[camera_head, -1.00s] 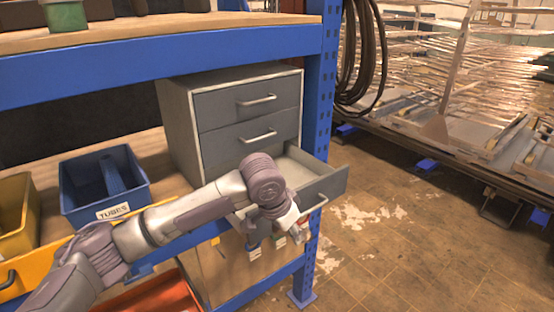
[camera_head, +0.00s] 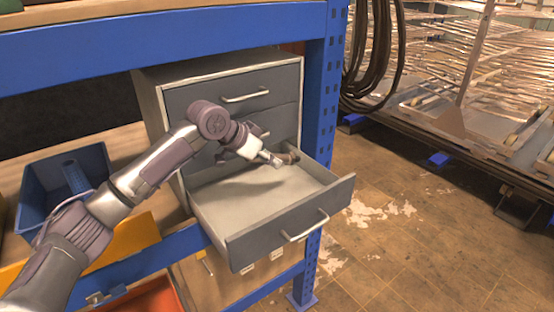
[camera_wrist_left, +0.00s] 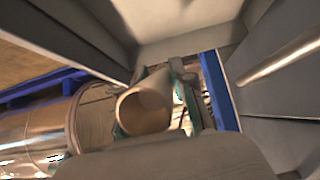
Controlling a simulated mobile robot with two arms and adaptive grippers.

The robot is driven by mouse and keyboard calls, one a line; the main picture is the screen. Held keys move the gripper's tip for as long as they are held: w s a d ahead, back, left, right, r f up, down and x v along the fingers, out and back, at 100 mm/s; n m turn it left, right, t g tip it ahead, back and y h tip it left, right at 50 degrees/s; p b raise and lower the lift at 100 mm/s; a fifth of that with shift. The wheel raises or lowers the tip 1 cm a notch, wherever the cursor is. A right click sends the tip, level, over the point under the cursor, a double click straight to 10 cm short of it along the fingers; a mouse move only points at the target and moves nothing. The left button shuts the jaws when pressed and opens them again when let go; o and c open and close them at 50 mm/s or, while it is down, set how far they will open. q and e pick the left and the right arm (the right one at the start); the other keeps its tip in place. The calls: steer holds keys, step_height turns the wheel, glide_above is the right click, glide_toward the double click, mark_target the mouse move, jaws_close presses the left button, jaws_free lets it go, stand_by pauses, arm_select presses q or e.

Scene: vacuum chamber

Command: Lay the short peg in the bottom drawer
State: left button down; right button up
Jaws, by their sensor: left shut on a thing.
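The short peg (camera_wrist_left: 145,106) is a tan, round-ended cylinder in the left wrist view. My left gripper (camera_wrist_left: 158,112) is shut on it. In the head view my left gripper (camera_head: 278,161) is above the inside of the open bottom drawer, towards its far right side. A small brownish piece (camera_head: 291,154) at its fingertips seems to be the peg. The bottom drawer (camera_head: 285,237) is grey with a pale, empty-looking floor and is pulled well out. I cannot tell whether the peg touches the drawer. My right gripper is not in view.
The grey cabinet (camera_head: 155,100) has shut drawers above the open one, partly behind my arm. A blue rack post (camera_head: 325,110) stands close on the right. A blue bin (camera_head: 35,183) and a yellow bin (camera_head: 140,236) are at the left. The open drawer's front half is clear.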

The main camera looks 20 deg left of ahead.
arm_select(q)
steer(key=shift+w+f, duration=0.2)
steer(key=shift+f, duration=0.8)
steer(key=f+b, duration=0.2)
steer(key=b, duration=0.1)
steer(key=f+b, duration=0.3)
steer(key=s+f+b, duration=0.1)
steer(key=f+b, duration=0.2)
steer(key=shift+s+f, duration=0.1)
steer(key=shift+f, duration=0.1)
steer(key=shift+f+b, duration=0.4)
steer(key=shift+b, duration=0.35)
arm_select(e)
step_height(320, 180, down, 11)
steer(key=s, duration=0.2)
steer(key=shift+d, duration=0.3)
